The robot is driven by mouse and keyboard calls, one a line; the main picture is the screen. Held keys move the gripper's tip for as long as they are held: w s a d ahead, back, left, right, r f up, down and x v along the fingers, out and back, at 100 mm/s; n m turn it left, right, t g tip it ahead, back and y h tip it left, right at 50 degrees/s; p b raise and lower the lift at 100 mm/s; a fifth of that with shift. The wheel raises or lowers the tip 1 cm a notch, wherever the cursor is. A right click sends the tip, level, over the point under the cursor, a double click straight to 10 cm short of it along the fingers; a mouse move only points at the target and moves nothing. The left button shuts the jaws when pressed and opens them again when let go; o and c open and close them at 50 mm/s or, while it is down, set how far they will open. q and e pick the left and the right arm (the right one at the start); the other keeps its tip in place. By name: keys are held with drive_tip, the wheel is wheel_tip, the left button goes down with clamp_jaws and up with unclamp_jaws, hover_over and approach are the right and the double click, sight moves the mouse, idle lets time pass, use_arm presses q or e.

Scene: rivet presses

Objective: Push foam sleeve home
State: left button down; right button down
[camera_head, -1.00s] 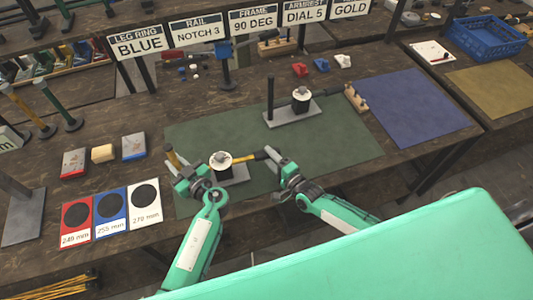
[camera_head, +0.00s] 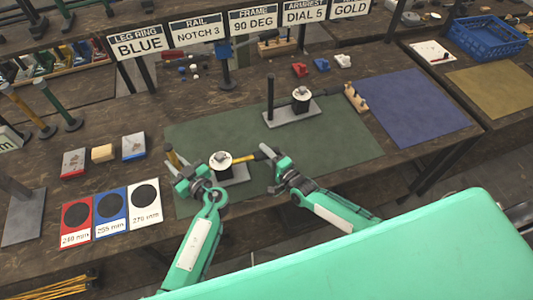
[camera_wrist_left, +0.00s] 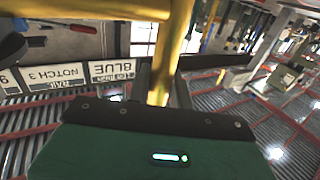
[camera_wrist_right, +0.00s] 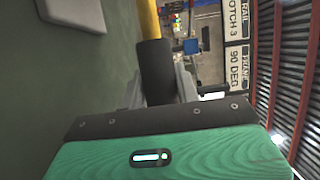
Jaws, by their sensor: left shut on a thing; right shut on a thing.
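A yellow tube (camera_head: 243,158) runs sideways across the green mat, past the near press. A black foam sleeve (camera_head: 260,156) sits around its right end. The right wrist view shows the sleeve (camera_wrist_right: 155,72) with the yellow tube (camera_wrist_right: 148,20) coming out of its far end. My right gripper (camera_head: 270,156) is shut on the sleeve. My left gripper (camera_head: 176,163) is shut on the yellow frame, at its left side. In the left wrist view the yellow frame (camera_wrist_left: 166,55) forms a T right in front of the jaws. How far the tube reaches inside the sleeve is hidden.
The near press (camera_head: 220,159) with a white round top stands between my grippers. A second press (camera_head: 301,94) stands further back on the green mat (camera_head: 340,140). A wooden block with pegs (camera_head: 355,97) is beside it. The blue mat (camera_head: 415,108) is clear.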

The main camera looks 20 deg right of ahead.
sight(245, 158)
drive_tip(key=a, duration=0.7)
drive_tip(key=shift+a, duration=0.25)
drive_tip(key=c, duration=1)
unclamp_jaws()
drive_tip(key=shift+d, duration=0.1)
drive_tip(key=shift+s+d, duration=0.2)
drive_tip(key=shift+s, duration=0.25)
drive_tip(key=v, duration=1.1)
drive_tip(key=shift+a, duration=0.1)
drive_tip(key=shift+f, duration=0.1)
